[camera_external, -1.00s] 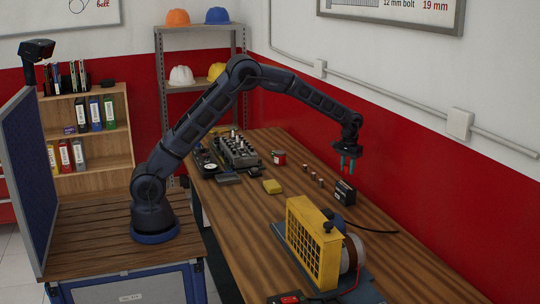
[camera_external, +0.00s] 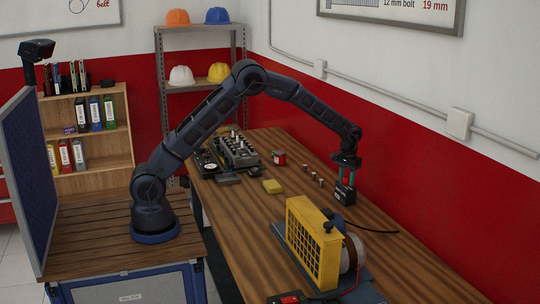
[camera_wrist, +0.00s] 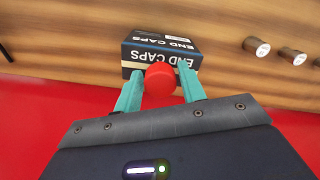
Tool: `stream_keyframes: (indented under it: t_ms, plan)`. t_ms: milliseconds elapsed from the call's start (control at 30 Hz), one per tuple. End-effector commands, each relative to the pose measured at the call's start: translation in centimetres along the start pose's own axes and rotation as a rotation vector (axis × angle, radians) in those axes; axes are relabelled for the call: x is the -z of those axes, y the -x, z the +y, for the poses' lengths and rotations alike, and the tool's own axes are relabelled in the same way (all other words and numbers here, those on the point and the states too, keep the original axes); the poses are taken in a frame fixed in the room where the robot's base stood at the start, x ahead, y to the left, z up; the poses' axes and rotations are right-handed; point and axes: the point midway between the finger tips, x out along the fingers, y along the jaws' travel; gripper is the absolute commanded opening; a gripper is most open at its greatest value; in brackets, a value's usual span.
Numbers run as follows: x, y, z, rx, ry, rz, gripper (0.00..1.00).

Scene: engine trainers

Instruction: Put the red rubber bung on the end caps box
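The end caps box (camera_external: 344,195), small and dark with white lettering, stands on the wooden bench near the red wall. It also shows in the wrist view (camera_wrist: 160,44), just beyond my fingertips. My gripper (camera_external: 346,179) points down right over the box, its teal fingers close to the box top. In the wrist view the red rubber bung (camera_wrist: 160,79) sits between the two fingers, which are shut on its sides. Its round end faces the camera and overlaps the box's near edge. I cannot tell whether the bung touches the box.
Several small cylinders (camera_external: 313,176) stand left of the box. A yellow-fronted engine trainer (camera_external: 312,243) stands nearer the camera, with a black cable (camera_external: 375,230) behind it. A yellow block (camera_external: 272,186) and a red can (camera_external: 279,157) lie farther left. The red wall is close behind the box.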

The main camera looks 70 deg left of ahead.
Motion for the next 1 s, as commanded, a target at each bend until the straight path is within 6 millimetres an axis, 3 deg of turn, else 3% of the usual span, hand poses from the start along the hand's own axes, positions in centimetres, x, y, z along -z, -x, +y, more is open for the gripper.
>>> stream_keyframes:
  t_ms: [467, 1000]
  plan:
    - [0.0, 0.8, 0.0, 0.0, 0.0, 0.0, 0.53]
    - [0.0, 10.2, 0.0, -0.001, -0.001, 0.002, 0.53]
